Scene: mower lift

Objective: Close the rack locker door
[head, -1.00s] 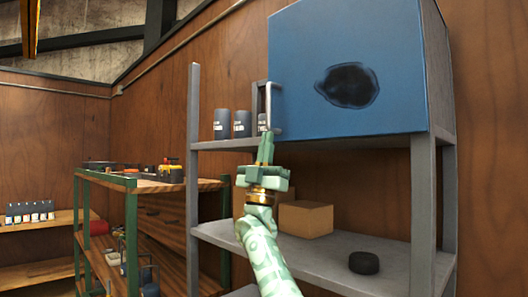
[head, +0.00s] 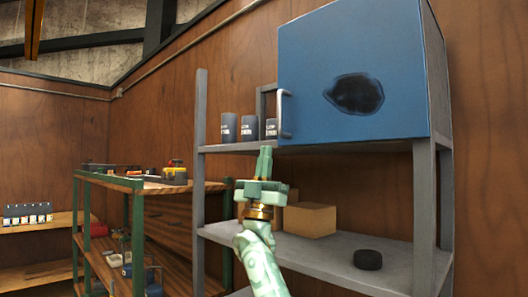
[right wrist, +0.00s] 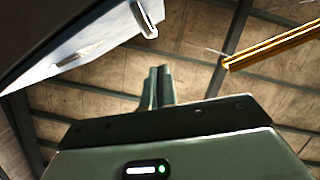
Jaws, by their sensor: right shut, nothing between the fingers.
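The rack locker (head: 442,70) stands on the rack's upper shelf. Its blue door (head: 350,50) carries a dark stain and a pale upright handle (head: 285,113) near its left edge. A grey frame edge (head: 262,100) shows to the left of the door; I cannot tell how wide the door's gap is. My right gripper (head: 265,160) is shut and empty, pointing up, just below and left of the handle and apart from it. In the right wrist view its fingers (right wrist: 157,88) are together, with the handle (right wrist: 145,18) above them. My left gripper is not in view.
Several dark cans (head: 248,129) stand on the upper shelf, left of the door. A cardboard box (head: 305,220) and a black round object (head: 367,259) lie on the lower shelf (head: 330,255). A green-framed workbench (head: 137,225) stands to the left.

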